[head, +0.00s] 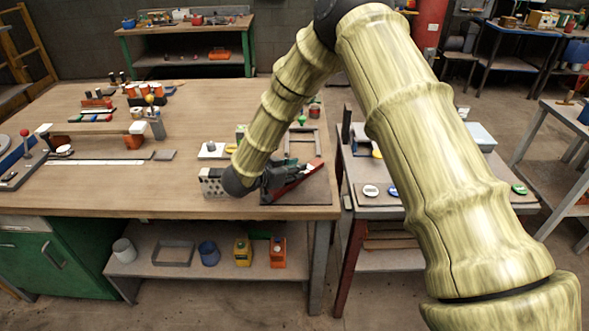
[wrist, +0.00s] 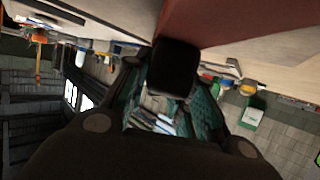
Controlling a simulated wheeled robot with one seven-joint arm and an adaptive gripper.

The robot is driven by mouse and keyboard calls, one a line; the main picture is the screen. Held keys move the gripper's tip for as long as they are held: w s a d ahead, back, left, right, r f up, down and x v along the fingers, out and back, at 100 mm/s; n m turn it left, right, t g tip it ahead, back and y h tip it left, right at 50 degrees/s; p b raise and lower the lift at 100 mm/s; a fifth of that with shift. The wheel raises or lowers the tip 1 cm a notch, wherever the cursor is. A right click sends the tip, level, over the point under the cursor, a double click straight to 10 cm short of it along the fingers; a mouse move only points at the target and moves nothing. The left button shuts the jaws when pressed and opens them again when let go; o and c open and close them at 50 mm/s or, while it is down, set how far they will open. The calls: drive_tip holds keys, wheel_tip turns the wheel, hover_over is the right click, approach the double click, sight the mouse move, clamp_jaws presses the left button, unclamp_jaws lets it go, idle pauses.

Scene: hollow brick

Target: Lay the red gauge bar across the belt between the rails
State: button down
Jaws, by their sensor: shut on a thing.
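The red gauge bar (head: 303,177) is held by my gripper (head: 287,174) at the near right of the wooden workbench, with its far end raised to the right. In the wrist view, a dark red surface (wrist: 200,18) that looks like the bar fills the top middle beyond the green fingers (wrist: 165,110). The fingers are shut on the bar. A dark flat panel (head: 300,193) lies below the bar, and I cannot tell the gap between them. I cannot clearly identify the belt and its rails; my arm hides part of this area.
A grey rectangular frame (head: 304,140) lies behind. A side table (head: 378,206) with round discs stands to the right. The middle of the workbench (head: 195,120) is clear.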

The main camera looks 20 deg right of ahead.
drive_tip(key=shift+f, duration=0.1)
drive_tip(key=c, duration=1.2)
unclamp_jaws()
